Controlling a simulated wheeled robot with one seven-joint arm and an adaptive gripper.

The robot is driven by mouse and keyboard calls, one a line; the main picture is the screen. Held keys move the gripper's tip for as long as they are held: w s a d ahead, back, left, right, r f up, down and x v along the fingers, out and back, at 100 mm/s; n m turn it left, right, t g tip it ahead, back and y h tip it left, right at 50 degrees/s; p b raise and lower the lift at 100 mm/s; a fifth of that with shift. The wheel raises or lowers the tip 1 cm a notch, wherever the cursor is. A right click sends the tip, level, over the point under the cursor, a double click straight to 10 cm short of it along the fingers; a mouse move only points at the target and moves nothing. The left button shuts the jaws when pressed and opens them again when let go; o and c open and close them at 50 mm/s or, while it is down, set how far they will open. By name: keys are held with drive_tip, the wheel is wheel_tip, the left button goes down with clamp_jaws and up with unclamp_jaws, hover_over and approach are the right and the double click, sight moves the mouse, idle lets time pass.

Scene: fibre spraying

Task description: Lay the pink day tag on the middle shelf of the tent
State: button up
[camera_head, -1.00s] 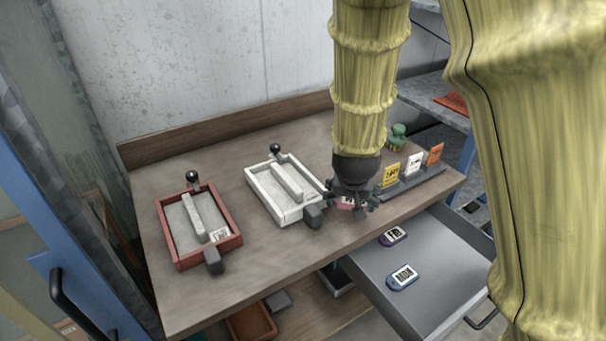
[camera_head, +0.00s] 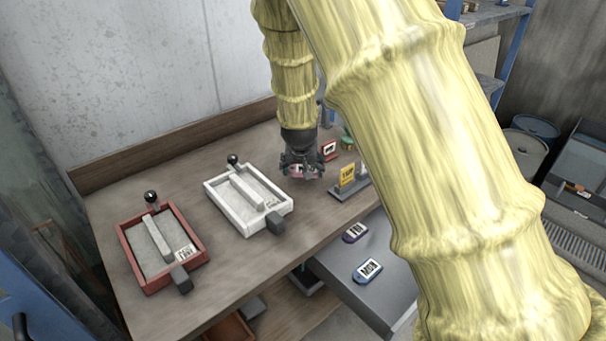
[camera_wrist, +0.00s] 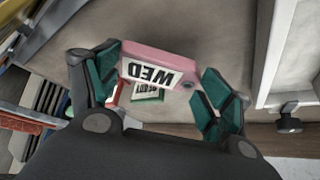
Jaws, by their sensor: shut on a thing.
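The pink day tag (camera_wrist: 158,56), with a white label that looks like WED and appears inverted, is held between the teal fingers of my gripper (camera_wrist: 160,80) in the wrist view. In the head view my gripper (camera_head: 303,172) hangs over the back right part of the wooden bench, apart from the white tray; only a little pink of the tag (camera_head: 300,176) shows there. I cannot make out a tent or its middle shelf for sure.
A white tray (camera_head: 208,187) and a red tray (camera_head: 134,270) lie on the bench. A yellow card (camera_head: 347,174) stands right of my gripper, and a red-framed sign (camera_head: 329,149) behind it. An open drawer holds a blue tag (camera_head: 368,270) and a purple tag (camera_head: 354,232).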

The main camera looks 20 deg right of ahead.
drive_tip(key=shift+f+p, duration=0.5)
drive_tip(key=shift+f, duration=1.2)
drive_tip(key=shift+f, duration=0.15)
drive_tip(key=o, duration=0.8)
